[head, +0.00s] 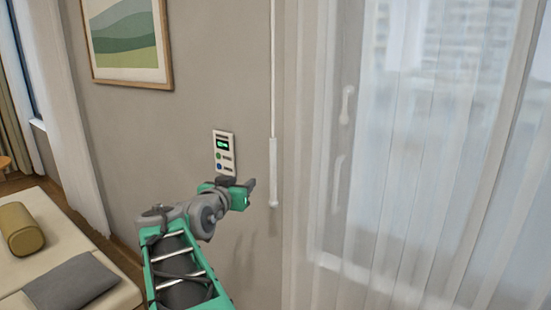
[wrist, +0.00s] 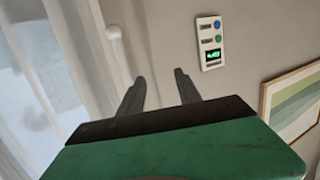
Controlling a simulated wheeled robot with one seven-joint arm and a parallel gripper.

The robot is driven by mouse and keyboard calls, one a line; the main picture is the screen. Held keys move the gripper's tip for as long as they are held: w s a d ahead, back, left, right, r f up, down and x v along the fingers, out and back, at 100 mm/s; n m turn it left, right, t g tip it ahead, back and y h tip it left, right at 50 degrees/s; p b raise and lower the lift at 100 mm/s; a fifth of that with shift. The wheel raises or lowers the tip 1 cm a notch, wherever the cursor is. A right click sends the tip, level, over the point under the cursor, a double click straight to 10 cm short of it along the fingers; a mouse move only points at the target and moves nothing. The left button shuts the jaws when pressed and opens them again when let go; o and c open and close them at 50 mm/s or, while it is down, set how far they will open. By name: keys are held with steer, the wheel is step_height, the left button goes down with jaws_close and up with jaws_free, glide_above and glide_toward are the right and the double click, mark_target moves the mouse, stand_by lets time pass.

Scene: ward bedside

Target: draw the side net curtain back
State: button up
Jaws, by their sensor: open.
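A sheer white net curtain (head: 400,180) hangs in folds across the window on the right of the head view. It also shows at the left of the wrist view (wrist: 45,100). A thin white wand with a thicker handle (head: 273,165) hangs just left of the curtain, in front of the wall. Its rounded end seems to show in the wrist view (wrist: 113,32). My gripper (head: 251,188) is open and empty, just left of the wand handle near its lower end. In the wrist view its fingers (wrist: 158,80) are apart, with the wand outside them to the left.
A wall panel (head: 224,153) with a green display is close behind my gripper. A framed picture (head: 127,40) hangs at upper left. A bed or couch (head: 60,235) with cushions stands at lower left. Another white curtain (head: 48,80) hangs at far left.

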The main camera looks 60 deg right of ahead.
mark_target(272, 161)
steer(key=s+d+r+g, duration=0.1)
steer(key=s+d+r+m+g+h, duration=0.1)
steer(key=s+d+r, duration=0.1)
steer(key=s+d+r+m+h, duration=0.1)
steer(key=s, duration=0.1)
steer(key=shift+s+d+r+g, duration=0.15)
steer(key=shift+s+r+g, duration=0.05)
steer(key=shift+g, duration=0.2)
steer(key=d+p, duration=0.2)
steer(key=d, duration=0.5)
steer(key=shift+w+d, duration=0.15)
steer(key=shift+d, duration=0.15)
steer(key=shift+r, duration=0.15)
jaws_close()
